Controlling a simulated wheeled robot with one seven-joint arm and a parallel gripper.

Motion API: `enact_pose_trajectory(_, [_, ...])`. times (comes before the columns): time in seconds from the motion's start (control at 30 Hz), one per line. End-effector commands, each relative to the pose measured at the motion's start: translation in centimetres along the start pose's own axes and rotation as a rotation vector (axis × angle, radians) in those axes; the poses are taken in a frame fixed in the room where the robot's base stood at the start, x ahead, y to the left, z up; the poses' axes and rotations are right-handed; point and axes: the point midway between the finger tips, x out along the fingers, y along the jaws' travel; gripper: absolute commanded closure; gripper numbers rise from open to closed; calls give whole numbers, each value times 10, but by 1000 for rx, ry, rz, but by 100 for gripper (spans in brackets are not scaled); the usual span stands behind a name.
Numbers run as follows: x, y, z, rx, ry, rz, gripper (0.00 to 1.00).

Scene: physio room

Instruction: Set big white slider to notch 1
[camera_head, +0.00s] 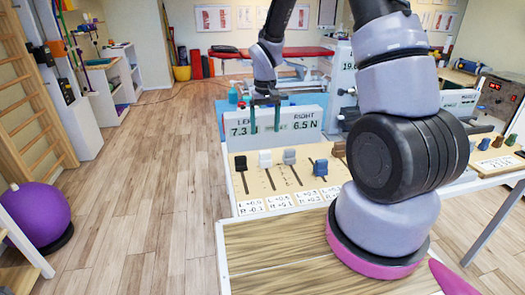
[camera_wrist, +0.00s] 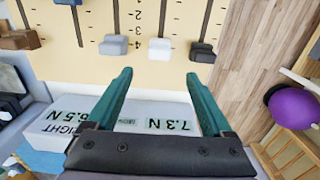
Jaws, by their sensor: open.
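The white slider (camera_head: 265,158) has a block-shaped knob on a slotted cream panel (camera_head: 262,184). It stands at the far end of its slot, towards the display box. In the wrist view the white knob (camera_wrist: 159,49) lies just beyond my fingertips, about midway between them. My gripper (camera_wrist: 158,76) is open and empty, with two teal fingers pointing at the panel. In the head view my gripper (camera_head: 264,120) hangs over the display side of the panel, apart from the knob.
A black slider (camera_wrist: 203,53) and a grey slider (camera_wrist: 113,45) flank the white one. A blue slider (camera_head: 320,167) and a brown slider (camera_head: 340,150) are further right in the head view. The display box (camera_head: 300,124) reads 7.3 N and 6.5 N. Label cards (camera_head: 280,202) line the front.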

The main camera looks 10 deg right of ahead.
Motion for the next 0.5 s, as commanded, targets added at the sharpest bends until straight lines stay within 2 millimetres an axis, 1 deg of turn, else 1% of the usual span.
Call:
enact_pose_trajectory(0.3, [60, 1, 1, 0, -3, 1, 15])
enact_pose_trajectory(0.4, [76, 1, 1, 2, -3, 1, 15])
enact_pose_trajectory(0.5, [87, 0, 1, 1, -1, 0, 15])
